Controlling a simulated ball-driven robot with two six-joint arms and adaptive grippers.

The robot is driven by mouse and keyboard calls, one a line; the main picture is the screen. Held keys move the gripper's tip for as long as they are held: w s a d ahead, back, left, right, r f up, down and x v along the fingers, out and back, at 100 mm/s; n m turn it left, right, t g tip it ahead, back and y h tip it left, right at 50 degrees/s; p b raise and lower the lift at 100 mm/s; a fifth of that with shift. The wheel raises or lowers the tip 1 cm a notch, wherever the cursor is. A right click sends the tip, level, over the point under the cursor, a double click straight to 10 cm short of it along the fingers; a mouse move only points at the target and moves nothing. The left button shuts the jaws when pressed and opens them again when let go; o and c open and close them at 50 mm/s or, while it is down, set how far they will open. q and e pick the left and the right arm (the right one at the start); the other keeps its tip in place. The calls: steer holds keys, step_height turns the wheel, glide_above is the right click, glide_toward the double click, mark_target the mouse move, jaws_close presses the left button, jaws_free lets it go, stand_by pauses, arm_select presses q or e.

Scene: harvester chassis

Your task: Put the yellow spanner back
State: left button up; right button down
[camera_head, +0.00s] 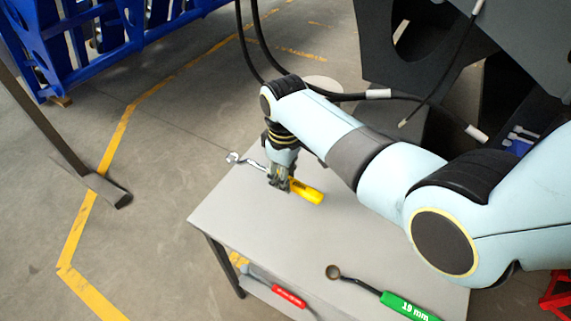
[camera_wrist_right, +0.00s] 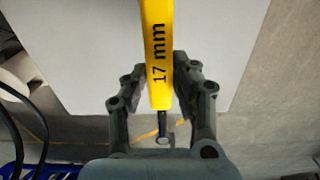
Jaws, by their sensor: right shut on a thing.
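The yellow spanner (camera_head: 308,191) has a yellow handle and a silver open end that points to the left in the head view. In the right wrist view its handle (camera_wrist_right: 157,52) reads "17 mm" and lies between the fingers. My right gripper (camera_head: 280,184) is shut on the spanner near where the handle meets the metal shaft. It is at the far part of the grey table (camera_head: 255,225), pointing down. I cannot tell whether the spanner touches the tabletop. In the wrist view the right gripper (camera_wrist_right: 158,95) has a finger on each side of the handle. My left gripper is out of view.
A green-handled spanner (camera_head: 405,306) marked "19 mm" lies on the table's near right. A red-handled spanner (camera_head: 290,295) is at a lower level by the table's near edge. Black hoses (camera_head: 345,97) hang behind my arm. A blue rack (camera_head: 95,45) stands at the back left.

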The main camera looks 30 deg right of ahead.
mark_target(286, 204)
steer(key=shift+r, duration=0.1)
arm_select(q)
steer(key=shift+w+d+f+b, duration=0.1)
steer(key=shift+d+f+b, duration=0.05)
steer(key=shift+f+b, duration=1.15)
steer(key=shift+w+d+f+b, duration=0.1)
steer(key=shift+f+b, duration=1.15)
arm_select(e)
steer(key=shift+f, duration=4.05)
steer(key=c, duration=1)
jaws_free()
step_height(286, 204, up, 12)
steer(key=shift+s+a, duration=0.1)
